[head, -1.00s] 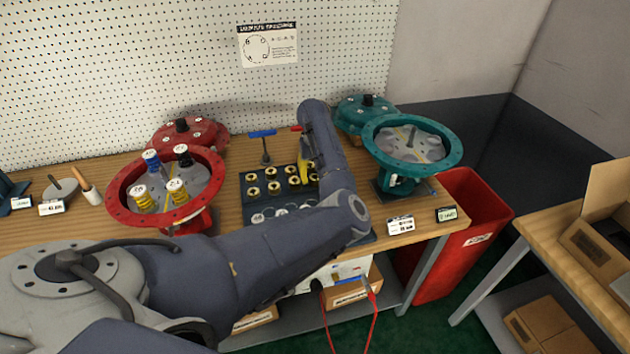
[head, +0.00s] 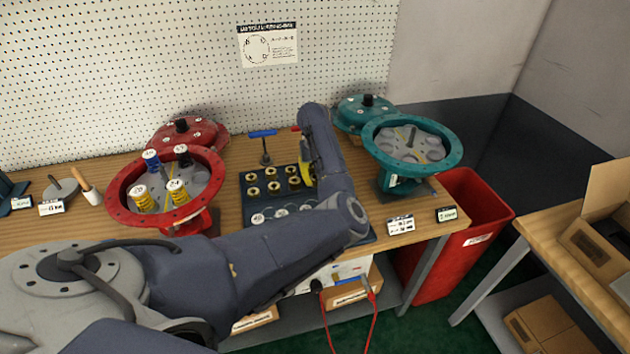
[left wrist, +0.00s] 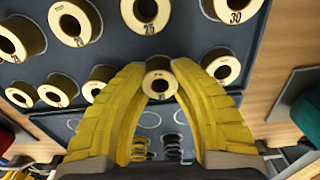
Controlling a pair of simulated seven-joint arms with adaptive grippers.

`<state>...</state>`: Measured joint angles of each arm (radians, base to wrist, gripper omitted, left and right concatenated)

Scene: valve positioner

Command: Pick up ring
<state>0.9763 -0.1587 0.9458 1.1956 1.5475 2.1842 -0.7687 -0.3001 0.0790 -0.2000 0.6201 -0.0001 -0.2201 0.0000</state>
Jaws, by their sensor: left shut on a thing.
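My left gripper's yellow fingers (left wrist: 160,90) are shut on a small brass-coloured ring (left wrist: 159,80) with a dark outer side, between the fingertips in the left wrist view. In the head view the left gripper (head: 307,176) is mostly hidden behind my arm, over the right part of a dark tray (head: 246,203). Several similar rings stand in rows on the tray, including one marked 25 (left wrist: 149,28) and one marked 30 (left wrist: 233,14). I cannot tell whether the held ring touches the tray. My right gripper is not in view.
A red round housing (head: 113,200) with blue and yellow springs stands left of the tray. A teal housing (head: 455,150) stands to the right. A red bin (head: 465,240) is beside the table.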

